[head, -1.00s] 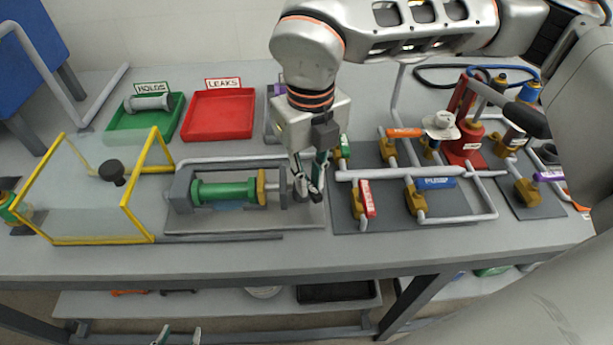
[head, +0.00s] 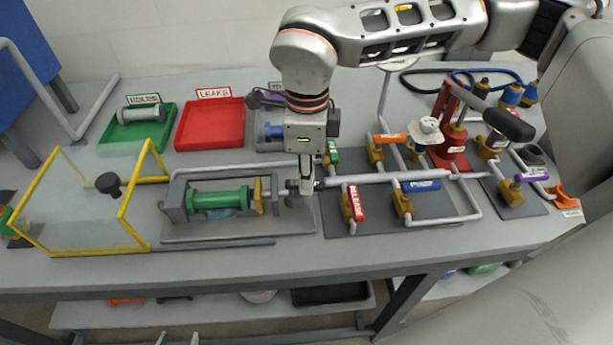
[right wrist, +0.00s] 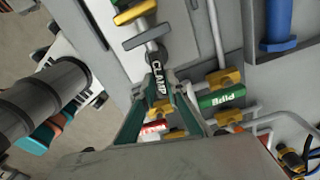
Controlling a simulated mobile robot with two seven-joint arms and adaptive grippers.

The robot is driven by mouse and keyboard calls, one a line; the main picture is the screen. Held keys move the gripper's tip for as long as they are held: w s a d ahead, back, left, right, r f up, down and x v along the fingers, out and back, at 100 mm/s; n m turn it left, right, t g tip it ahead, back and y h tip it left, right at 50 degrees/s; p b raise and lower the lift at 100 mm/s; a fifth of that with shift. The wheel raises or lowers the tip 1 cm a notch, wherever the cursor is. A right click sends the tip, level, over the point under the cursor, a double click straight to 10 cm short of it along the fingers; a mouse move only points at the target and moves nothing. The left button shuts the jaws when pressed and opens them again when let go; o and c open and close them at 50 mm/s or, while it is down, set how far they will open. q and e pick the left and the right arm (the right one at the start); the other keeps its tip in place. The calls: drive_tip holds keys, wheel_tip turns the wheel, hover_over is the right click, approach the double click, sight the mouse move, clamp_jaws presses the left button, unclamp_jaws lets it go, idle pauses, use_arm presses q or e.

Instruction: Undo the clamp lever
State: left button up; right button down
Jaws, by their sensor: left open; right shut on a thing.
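The clamp rig (head: 180,232) holds a green cylinder (head: 220,199) lying between a grey end block and a yellow flange (head: 259,195). The black clamp lever (right wrist: 158,76), marked CLAMP, is at the rig's right end. My right gripper (head: 306,188) reaches down over that end and hides most of the lever in the head view. In the right wrist view its two green-sided fingers (right wrist: 160,98) are closed around the lever's handle. My left gripper (head: 178,341) is open and empty at the bottom edge of the head view, in front of the bench.
Pipework with a red RELEASE handle (head: 356,203), a blue handle (head: 421,186) and a green handle (head: 333,152) stands close right of my right gripper. A yellow-framed clear guard (head: 122,213) is on the left. Green (head: 108,153) and red (head: 180,145) trays lie behind.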

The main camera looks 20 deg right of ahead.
drive_tip(key=shift+w+d+n, duration=0.1)
drive_tip(key=shift+w+n, duration=0.1)
drive_tip(key=shift+n, duration=0.9)
drive_tip(key=c, duration=2.3)
unclamp_jaws()
wheel_tip(320, 180, up, 12)
